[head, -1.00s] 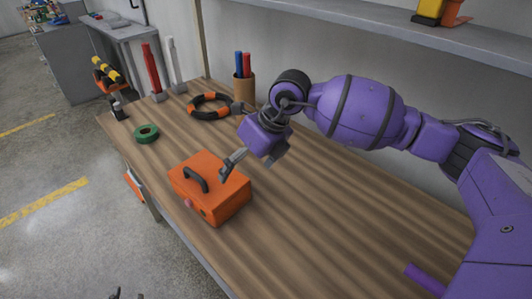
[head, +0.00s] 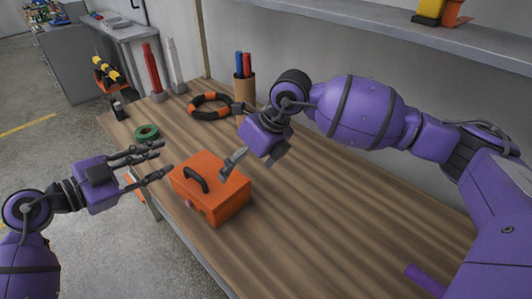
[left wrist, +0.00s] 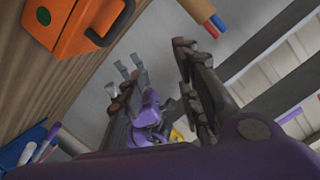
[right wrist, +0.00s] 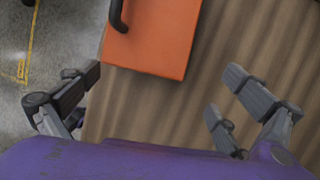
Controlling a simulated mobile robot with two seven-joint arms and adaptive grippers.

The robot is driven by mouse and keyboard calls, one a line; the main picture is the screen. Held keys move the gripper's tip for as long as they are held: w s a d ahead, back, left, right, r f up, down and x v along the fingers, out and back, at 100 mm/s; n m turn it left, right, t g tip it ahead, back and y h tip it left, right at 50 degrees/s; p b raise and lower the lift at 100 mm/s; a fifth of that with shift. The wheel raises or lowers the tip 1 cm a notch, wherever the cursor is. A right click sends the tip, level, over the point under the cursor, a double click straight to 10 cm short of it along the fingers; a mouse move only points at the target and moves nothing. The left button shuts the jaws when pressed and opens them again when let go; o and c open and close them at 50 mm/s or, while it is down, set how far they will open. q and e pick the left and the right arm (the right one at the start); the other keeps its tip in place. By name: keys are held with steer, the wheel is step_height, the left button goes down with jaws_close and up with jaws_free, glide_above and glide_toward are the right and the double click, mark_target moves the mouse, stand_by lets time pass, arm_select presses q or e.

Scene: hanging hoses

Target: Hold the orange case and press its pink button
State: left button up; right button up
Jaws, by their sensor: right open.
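The orange case (head: 228,196) with a black top handle stands on the wooden workbench; it also shows in the left wrist view (left wrist: 78,28) and right wrist view (right wrist: 160,40). Its pink button (head: 188,203) is low on the side facing the bench's front edge. The left wrist view shows a green round spot (left wrist: 44,15) on another side. My left gripper (head: 166,160) is open and empty, just left of the case, its fingers pointing right. My right gripper (head: 250,168) is open above the case's back right side, and no contact is visible.
A green tape roll (head: 147,132) and an orange-black ring (head: 210,105) lie behind the case. A holder with red and blue pens (head: 244,90) stands at the wall. Red and white upright tools stand at the back left.

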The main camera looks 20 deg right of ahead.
mark_target(232, 183)
steer(key=shift+w+a+f, duration=0.1)
steer(key=shift+a+f, duration=0.15)
steer(key=shift+f, duration=0.1)
steer(key=x, duration=0.7)
steer(key=shift+d, duration=0.1)
arm_select(q)
steer(key=s+a+f+n+g+y, duration=0.1)
steer(key=a+f+n+y, duration=0.1)
steer(key=f, duration=0.3)
steer(key=s+a+f+n+g+y, duration=0.1)
steer(key=a+f+n+g+y, duration=0.1)
steer(key=f+n, duration=0.2)
steer(key=shift+s+a+f+y, duration=0.3)
steer(key=shift+s+f, duration=0.1)
steer(key=shift+f, duration=0.25)
arm_select(e)
steer(key=shift+r, duration=0.1)
